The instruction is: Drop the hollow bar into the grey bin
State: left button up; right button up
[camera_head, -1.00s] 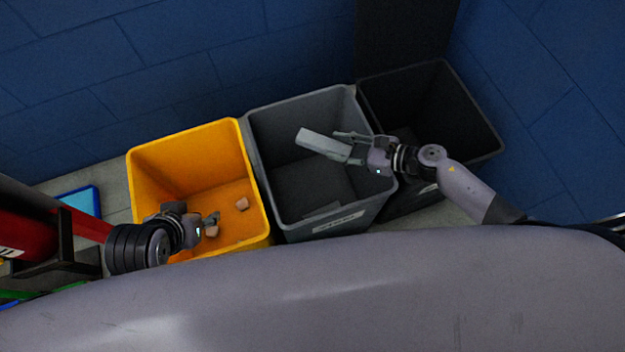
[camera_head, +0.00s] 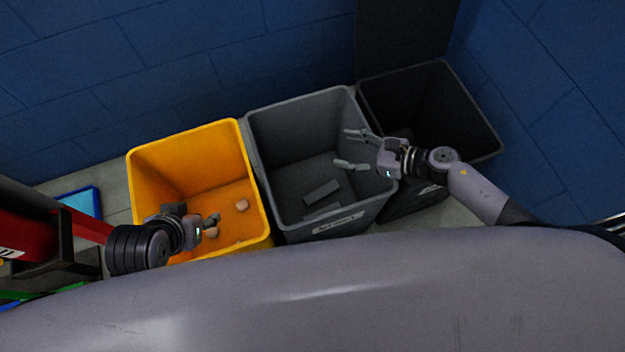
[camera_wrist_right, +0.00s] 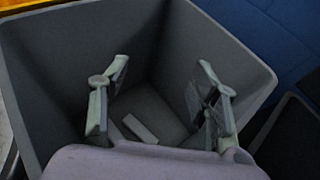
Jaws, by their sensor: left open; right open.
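The grey bin (camera_head: 270,150) stands between the yellow and black bins. The hollow bar (camera_head: 321,191), a grey block, lies on the bin's floor. It also shows in the right wrist view (camera_wrist_right: 140,129), low between the fingers. My right gripper (camera_head: 347,149) is open and empty above the right part of the grey bin. In the right wrist view its fingers (camera_wrist_right: 160,95) are spread wide, with the bar well below them. My left gripper (camera_head: 213,225) is open over the yellow bin, its fingers small and partly hidden.
The yellow bin (camera_head: 186,143) at left holds several small tan pieces. The black bin (camera_head: 470,100) stands at right, close to the grey bin. A second flat grey piece (camera_head: 322,211) lies near the grey bin's front wall. A blue wall rises behind the bins.

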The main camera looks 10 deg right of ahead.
jog(key=v, duration=0.9)
jog(key=shift+s+d, duration=0.2)
jog(key=shift+d, duration=0.15)
